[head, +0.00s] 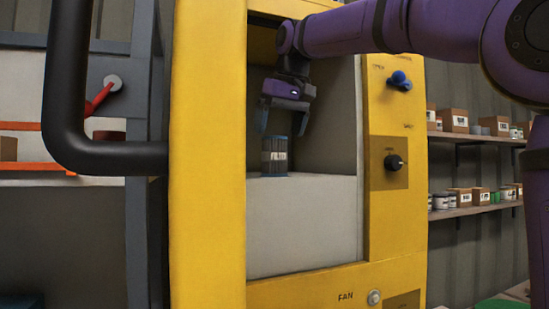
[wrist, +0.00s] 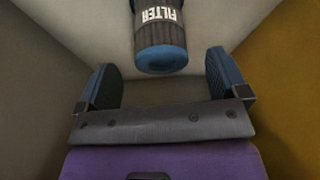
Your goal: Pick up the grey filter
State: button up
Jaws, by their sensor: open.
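The grey filter (head: 274,157) is a dark grey cylinder with a white label. It stands upright on a pale ledge inside the open recess of a yellow cabinet. In the wrist view the filter (wrist: 160,30) shows the word FILTER and a blue end face, just beyond the fingertips and near the middle of the gap. My gripper (head: 283,125) is open and empty, reaching down into the recess above the filter. In the wrist view its two blue-grey fingers (wrist: 160,78) are spread wide, one on each side, apart from the filter.
The yellow cabinet frame (head: 208,150) and pale ledge (head: 305,225) bound the recess; its walls are close to my gripper. A blue knob (head: 400,80) and a black knob (head: 394,162) sit on the right panel. A thick dark handle (head: 75,120) stands out at left. Shelves with boxes are at right.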

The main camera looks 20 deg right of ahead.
aim_at(273, 146)
jog(key=shift+w+a, duration=0.1)
jog(key=shift+w, duration=0.3)
jog(key=shift+x, duration=2.65)
jog(key=shift+w+r, duration=0.15)
jog(key=c, duration=1)
jog(key=shift+c, duration=0.2)
